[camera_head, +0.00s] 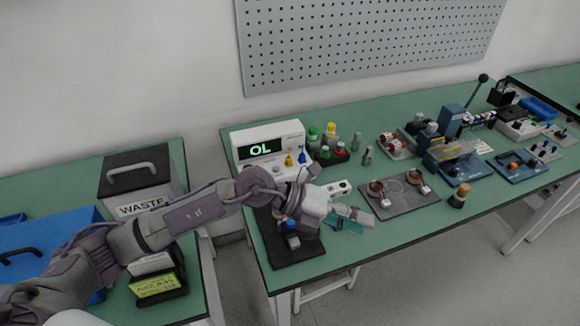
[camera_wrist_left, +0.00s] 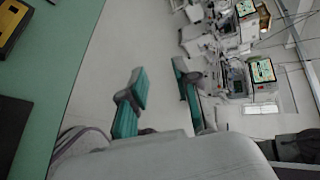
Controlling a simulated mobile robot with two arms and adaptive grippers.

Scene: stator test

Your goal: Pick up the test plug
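I cannot tell for sure which item is the test plug. A small grey piece with a blue top (camera_head: 290,228) stands on a black mat (camera_head: 297,252) below my left wrist, partly hidden by it. A yellow plug (camera_head: 289,160) and a blue plug (camera_head: 302,155) are at the front of the white meter (camera_head: 268,140), whose screen reads OL. My left gripper (camera_head: 349,218) is above the table's front part, right of the black mat. In the left wrist view its teal fingers (camera_wrist_left: 160,95) are apart, with nothing between them. My right gripper is out of view.
A grey plate with copper-coloured coils (camera_head: 400,207) lies right of my left gripper. A dark cylinder with a tan top (camera_head: 458,196) stands near the front edge. Fixtures fill the right side.

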